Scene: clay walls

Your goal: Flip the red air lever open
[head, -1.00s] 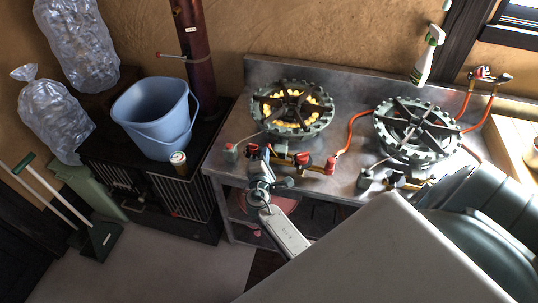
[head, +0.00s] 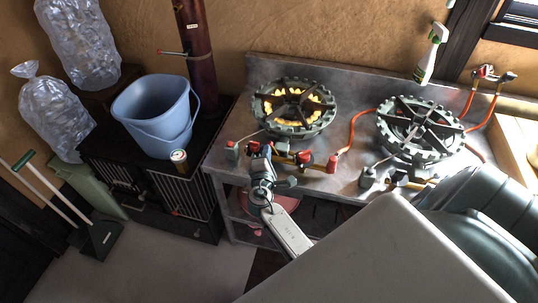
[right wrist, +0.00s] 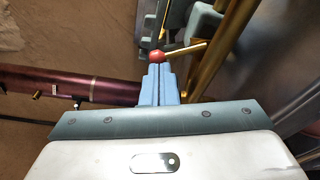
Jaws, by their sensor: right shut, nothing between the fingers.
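The left burner (head: 292,108) has yellow-orange flames inside its green-grey ring. Brass valve pipework with red knobs (head: 332,164) runs along the front of the counter below it. My right gripper (head: 265,152) is at the left end of this pipework. In the right wrist view its blue fingers (right wrist: 159,84) are shut, with nothing between them. A red ball-ended lever (right wrist: 157,57) with a brass rod shows right at the fingertips; I cannot tell whether they touch. In the head view the gripper largely hides this spot. My left gripper is not in view.
A second burner (head: 420,128) stands on the steel counter (head: 225,178) at the right. An orange hose (head: 353,128) curves between the burners. A blue bucket (head: 155,115) and a can (head: 180,160) stand on the black stove to the left.

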